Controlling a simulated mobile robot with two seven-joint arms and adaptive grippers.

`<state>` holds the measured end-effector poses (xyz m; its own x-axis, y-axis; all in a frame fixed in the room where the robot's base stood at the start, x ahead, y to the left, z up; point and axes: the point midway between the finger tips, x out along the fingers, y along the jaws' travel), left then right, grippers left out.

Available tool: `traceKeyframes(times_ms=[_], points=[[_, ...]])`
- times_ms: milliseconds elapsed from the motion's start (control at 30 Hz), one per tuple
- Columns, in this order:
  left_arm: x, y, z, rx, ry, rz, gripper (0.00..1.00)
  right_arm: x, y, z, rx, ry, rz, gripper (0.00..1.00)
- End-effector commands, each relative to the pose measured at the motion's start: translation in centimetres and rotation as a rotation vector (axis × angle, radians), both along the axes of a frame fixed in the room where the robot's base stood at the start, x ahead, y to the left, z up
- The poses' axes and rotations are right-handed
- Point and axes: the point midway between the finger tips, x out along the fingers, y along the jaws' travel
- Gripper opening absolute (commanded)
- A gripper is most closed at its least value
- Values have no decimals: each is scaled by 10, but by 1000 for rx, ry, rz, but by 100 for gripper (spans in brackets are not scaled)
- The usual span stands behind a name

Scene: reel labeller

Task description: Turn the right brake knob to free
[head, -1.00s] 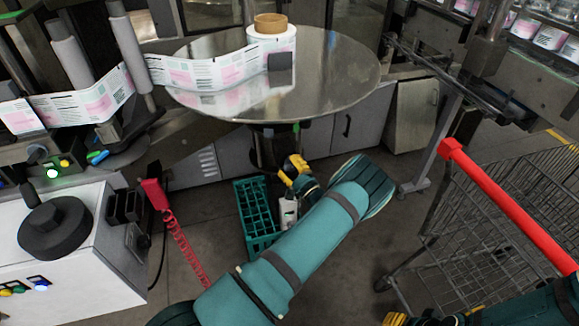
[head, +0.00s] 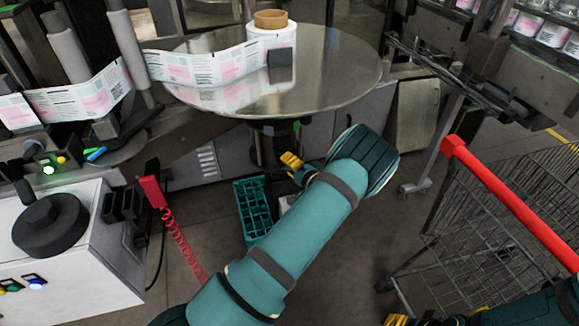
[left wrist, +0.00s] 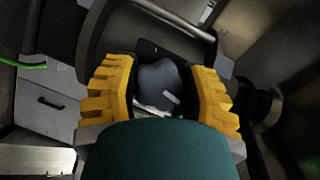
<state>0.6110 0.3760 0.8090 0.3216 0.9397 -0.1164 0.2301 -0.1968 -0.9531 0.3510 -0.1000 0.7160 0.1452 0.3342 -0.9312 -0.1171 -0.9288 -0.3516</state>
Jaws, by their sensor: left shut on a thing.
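A dark grey knob (left wrist: 158,84) with a white mark on it sits between the two yellow fingers of my left gripper (head: 292,161) in the left wrist view. The fingers are closed on its two sides. In the head view that gripper is below the front of the round metal table (head: 340,75), by the dark column under it; the knob itself is hidden there. I cannot tell which way the mark points relative to any label. My right gripper (head: 396,319) shows only as a yellow bit at the bottom edge.
A teal crate (head: 243,212) stands on the floor beside my left arm. A label reel (head: 270,38) sits on the table. A wire cart with a red handle (head: 510,203) is at right. A red coiled cord (head: 180,240) hangs from the white cabinet (head: 75,270) at left.

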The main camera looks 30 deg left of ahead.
Motion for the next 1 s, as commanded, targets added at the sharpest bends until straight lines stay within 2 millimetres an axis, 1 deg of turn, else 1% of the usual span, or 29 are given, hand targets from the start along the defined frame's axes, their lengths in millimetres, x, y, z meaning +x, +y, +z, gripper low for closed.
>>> traceKeyframes(times_ms=[100, 400, 967, 1000], points=[[1, 0, 0, -49, -61, 0, 9, 1, 0, -7, 0, -3, -1, 47], [1, 0, 0, -129, -155, -1, 9, 3, 0, -15, -1, -7, -2, 47], [1, 1, 1, -149, -180, 0, 9, 3, 0, -16, -1, -8, -2, 47], [1, 1, 1, -149, -180, 0, 51, 3, 0, -16, -1, -8, -2, 47]])
